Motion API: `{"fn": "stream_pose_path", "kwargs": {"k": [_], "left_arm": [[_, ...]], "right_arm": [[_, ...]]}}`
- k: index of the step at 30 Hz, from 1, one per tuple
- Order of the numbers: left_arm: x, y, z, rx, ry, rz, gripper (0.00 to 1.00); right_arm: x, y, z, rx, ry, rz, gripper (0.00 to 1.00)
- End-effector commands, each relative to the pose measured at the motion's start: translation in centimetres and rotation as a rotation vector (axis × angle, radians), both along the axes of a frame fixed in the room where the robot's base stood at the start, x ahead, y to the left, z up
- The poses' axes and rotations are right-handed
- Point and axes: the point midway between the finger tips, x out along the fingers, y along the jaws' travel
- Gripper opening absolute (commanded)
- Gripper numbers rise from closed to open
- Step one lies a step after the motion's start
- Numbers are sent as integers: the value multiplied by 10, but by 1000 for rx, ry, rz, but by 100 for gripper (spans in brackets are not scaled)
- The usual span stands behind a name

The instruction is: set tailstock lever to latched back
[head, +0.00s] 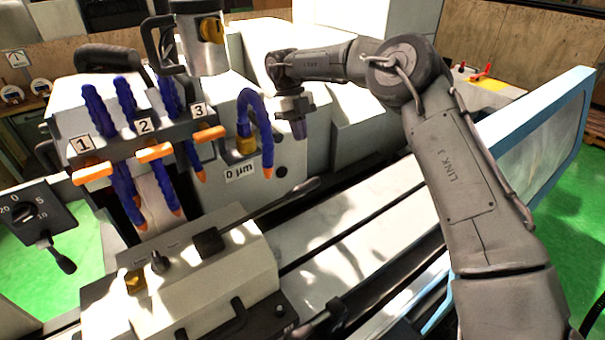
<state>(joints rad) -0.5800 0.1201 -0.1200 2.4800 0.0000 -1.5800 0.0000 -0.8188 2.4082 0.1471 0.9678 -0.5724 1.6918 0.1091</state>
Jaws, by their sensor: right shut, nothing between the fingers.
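A dark lever (265,210) stands out from a black pivot block on a pale housing (240,262) at lower centre, which looks like the tailstock. The lever slants up to the right and ends in a thick black grip. My right gripper (298,130) is shut and empty. It points down in the picture above the lever's grip, with a visible gap between them. My right arm comes in from the right. My left gripper is not in view.
Blue coolant hoses (265,130) and orange valve handles numbered 1 to 3 stand left of my right gripper. A grey cylinder (203,45) hangs at the top. A black dial (35,215) with a lever is at far left. The pale machine table (345,235) is clear at right.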

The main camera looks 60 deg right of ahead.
Motion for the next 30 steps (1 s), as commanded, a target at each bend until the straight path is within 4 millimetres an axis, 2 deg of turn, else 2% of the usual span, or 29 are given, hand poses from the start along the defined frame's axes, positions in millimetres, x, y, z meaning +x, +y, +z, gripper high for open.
{"fn": "stream_pose_path", "kwargs": {"k": [14, 30], "left_arm": [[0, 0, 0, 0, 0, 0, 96], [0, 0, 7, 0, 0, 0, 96]], "right_arm": [[-2, 1, -4, 0, 4, -1, 0], [-28, 13, -75, 0, 6, -1, 0]]}}
